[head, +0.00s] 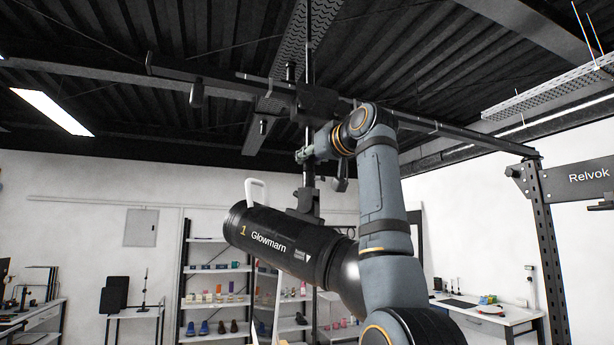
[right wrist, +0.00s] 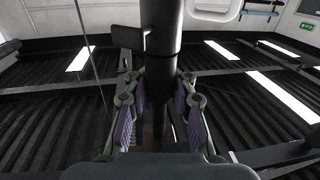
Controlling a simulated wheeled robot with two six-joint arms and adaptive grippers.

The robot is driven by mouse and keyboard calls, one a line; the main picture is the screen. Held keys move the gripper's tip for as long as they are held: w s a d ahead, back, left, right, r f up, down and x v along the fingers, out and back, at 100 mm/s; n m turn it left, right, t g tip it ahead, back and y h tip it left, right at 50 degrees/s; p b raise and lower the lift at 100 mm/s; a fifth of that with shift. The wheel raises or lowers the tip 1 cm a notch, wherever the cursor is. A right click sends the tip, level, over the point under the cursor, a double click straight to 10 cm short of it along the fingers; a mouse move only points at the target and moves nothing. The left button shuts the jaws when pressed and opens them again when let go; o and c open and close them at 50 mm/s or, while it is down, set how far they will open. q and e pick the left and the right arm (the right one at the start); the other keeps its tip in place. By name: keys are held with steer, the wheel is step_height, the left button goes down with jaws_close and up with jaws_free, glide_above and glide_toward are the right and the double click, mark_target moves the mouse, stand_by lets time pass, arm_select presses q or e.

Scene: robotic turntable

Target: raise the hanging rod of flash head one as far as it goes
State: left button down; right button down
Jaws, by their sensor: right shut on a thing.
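Flash head one (head: 285,245) is a black cylinder marked "1 Glowmarn", tilted down to the right. It hangs from a dark vertical rod (head: 309,135), which runs up through a black carriage (head: 317,101) on the ceiling rail. My right gripper (head: 304,156) is shut on the rod between the carriage and the flash head. In the right wrist view the finger pads of the right gripper (right wrist: 165,90) flank the thick dark rod (right wrist: 160,45). My left gripper is not in view.
The ceiling rail (head: 225,82) crosses overhead, with small hanging knobs. A dark perforated post (head: 545,245) stands at the right. Shelves (head: 215,270) with small goods and white desks are behind. My right arm hides part of the flash head's right end.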

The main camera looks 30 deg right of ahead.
steer(key=shift+r, duration=0.4)
steer(key=c, duration=1.4)
jaws_free()
steer(key=shift+c, duration=0.2)
steer(key=o, duration=0.3)
steer(key=shift+s+r, duration=0.15)
steer(key=shift+s, duration=0.4)
steer(key=shift+w, duration=0.15)
steer(key=s, duration=1.2)
steer(key=shift+a, duration=0.3)
steer(key=shift+o, duration=0.2)
